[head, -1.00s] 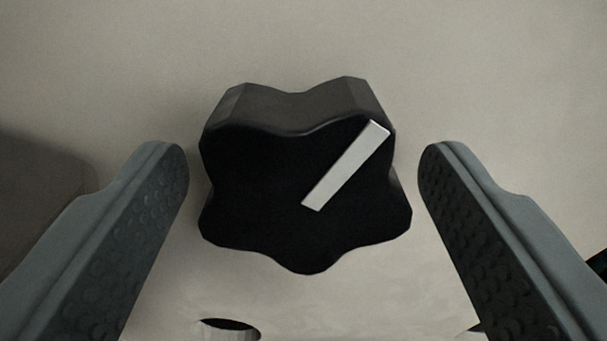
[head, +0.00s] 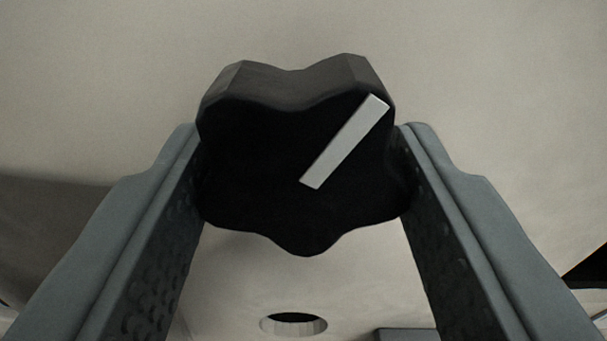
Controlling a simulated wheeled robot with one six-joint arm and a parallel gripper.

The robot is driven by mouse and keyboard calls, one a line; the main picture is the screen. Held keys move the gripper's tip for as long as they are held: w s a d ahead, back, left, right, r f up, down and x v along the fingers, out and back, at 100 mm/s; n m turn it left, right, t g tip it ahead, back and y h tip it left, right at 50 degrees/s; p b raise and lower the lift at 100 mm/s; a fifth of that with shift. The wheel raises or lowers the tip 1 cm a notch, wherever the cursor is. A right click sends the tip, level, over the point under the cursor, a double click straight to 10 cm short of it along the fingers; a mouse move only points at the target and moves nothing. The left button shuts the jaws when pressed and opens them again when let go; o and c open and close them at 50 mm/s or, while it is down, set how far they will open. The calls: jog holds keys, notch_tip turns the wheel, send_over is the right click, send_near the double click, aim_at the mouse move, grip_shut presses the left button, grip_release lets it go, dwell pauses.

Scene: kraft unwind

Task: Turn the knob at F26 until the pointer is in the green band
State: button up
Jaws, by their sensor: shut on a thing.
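The knob (head: 265,150) is black with a lobed edge and stands out from a beige panel in the middle of the head view. A white pointer bar (head: 345,142) on its face slants from near the centre to the upper right. My gripper (head: 300,160) is shut on the knob, with one grey finger against its left side and the other against its right side. No green band and no F26 label show in this view.
The beige panel (head: 480,70) is plain and clear above and around the knob. A round hole (head: 293,324) lies below the knob. A grey edge of something (head: 405,335) shows at the bottom, and a dark shape (head: 592,272) at the right edge.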

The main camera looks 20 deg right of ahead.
jog(key=shift+a+m, duration=0.1)
jog(key=shift+m, duration=1.2)
jog(key=o, duration=1)
jog(key=shift+c, duration=0.2)
jog(key=v, duration=1.7)
jog(key=shift+s+r, duration=0.1)
jog(key=shift+r, duration=0.05)
